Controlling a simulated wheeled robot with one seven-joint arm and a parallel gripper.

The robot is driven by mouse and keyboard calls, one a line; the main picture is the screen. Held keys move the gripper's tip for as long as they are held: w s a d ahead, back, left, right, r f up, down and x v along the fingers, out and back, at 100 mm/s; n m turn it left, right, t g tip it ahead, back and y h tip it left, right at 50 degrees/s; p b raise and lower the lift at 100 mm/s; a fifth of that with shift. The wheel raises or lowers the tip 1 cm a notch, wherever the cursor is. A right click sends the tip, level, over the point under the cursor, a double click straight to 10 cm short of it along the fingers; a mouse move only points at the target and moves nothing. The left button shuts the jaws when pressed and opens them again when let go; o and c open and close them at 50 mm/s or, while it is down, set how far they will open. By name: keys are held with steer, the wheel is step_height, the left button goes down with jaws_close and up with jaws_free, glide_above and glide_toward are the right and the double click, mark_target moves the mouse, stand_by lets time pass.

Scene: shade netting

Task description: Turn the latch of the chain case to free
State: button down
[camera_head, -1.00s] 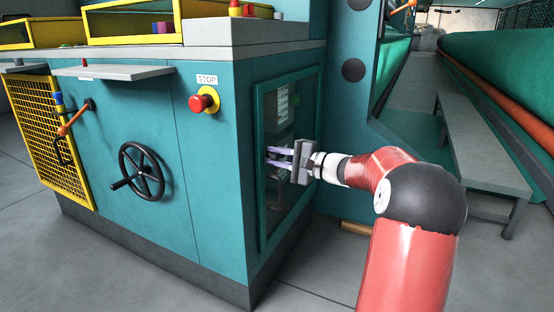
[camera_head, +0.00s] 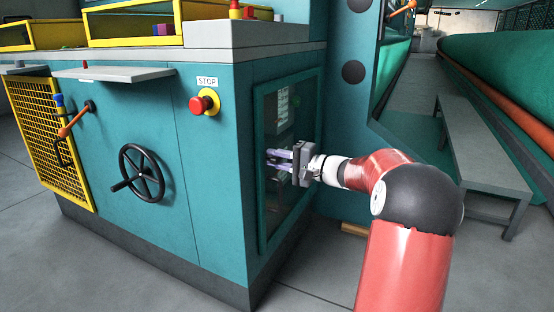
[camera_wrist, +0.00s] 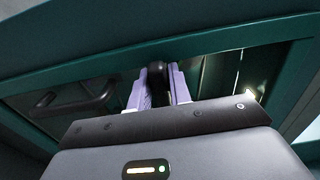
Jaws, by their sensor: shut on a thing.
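The chain case (camera_head: 262,225) is the teal-framed dark window panel on the right side face of the teal machine. Its frame also crosses the wrist view (camera_wrist: 100,62). My gripper (camera_head: 271,159) reaches in from the right, its pale purple fingers against the panel. In the wrist view a small dark latch (camera_wrist: 157,70) shows between the fingertips, and the fingers are shut on it. The fingers and palm hide most of the latch, so I cannot tell its exact angle. In the head view the latch is too small and covered to make out.
A dark bar handle (camera_wrist: 75,100) sits left of the fingers in the wrist view. A red stop button (camera_head: 203,102) and black handwheel (camera_head: 142,172) are on the front face. A grey bench (camera_head: 480,150) stands at right. Floor before the machine is clear.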

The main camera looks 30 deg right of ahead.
steer(key=c, duration=1.4)
jaws_free()
steer(key=shift+o, duration=0.2)
steer(key=v, duration=0.7)
steer(key=shift+s+d+p, duration=0.25)
steer(key=shift+s+p, duration=0.05)
steer(key=shift+s, duration=0.05)
